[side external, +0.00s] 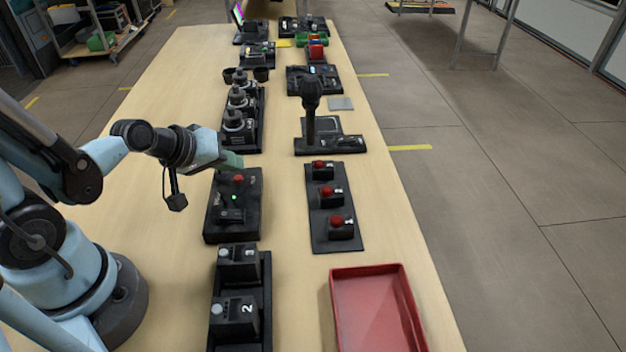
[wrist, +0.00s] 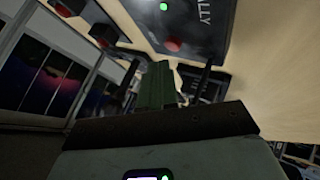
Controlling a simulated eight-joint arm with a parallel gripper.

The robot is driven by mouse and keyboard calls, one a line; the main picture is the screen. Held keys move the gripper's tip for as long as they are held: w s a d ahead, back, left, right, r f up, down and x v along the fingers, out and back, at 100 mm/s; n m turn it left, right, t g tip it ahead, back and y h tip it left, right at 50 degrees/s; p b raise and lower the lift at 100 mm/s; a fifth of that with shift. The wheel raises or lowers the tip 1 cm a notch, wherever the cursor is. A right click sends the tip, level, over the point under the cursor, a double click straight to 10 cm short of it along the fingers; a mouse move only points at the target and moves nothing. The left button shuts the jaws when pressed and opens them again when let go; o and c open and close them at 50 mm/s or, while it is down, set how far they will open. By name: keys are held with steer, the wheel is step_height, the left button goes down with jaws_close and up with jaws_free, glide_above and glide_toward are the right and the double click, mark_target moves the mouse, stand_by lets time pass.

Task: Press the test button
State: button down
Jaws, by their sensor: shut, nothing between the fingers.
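A black panel (side external: 215,222) stands on the table in front of my arm. It has a red button (side external: 238,179) and a lit green light (side external: 234,197). In the wrist view the panel (wrist: 200,20) carries the letters "ALLY", with the red button (wrist: 172,44) and the green light (wrist: 163,6). I see no label reading "test", so I cannot tell for certain which button it is. My gripper (side external: 234,160) is shut and empty, just above the panel's far end, close to the red button. Its green fingers also show in the wrist view (wrist: 158,70), apart from the button there.
A plate with several red buttons (side external: 328,193) lies to the right. A black lever unit (side external: 312,130) and a row of dark knobs (side external: 238,105) stand farther back. Numbered boxes (side external: 236,312) and a red tray (side external: 340,272) are nearer the camera. Bare table lies left of the knobs.

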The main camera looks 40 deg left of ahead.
steer(key=shift+r, duration=2.5)
steer(key=d+r+m, duration=0.1)
steer(key=m, duration=0.1)
steer(key=s+r+m+g, duration=0.1)
steer(key=m, duration=0.2)
steer(key=s+d+r+m+g, duration=0.1)
steer(key=m, duration=0.2)
steer(key=shift+s+d+r, duration=0.15)
steer(key=shift+d+r, duration=0.1)
steer(key=shift+d, duration=0.1)
steer(key=shift+m, duration=0.3)
step_height(320, 180, up, 4)
steer(key=m+g, duration=0.7)
steer(key=m, duration=0.2)
glide_above(238, 178)
steer(key=shift+r, duration=0.1)
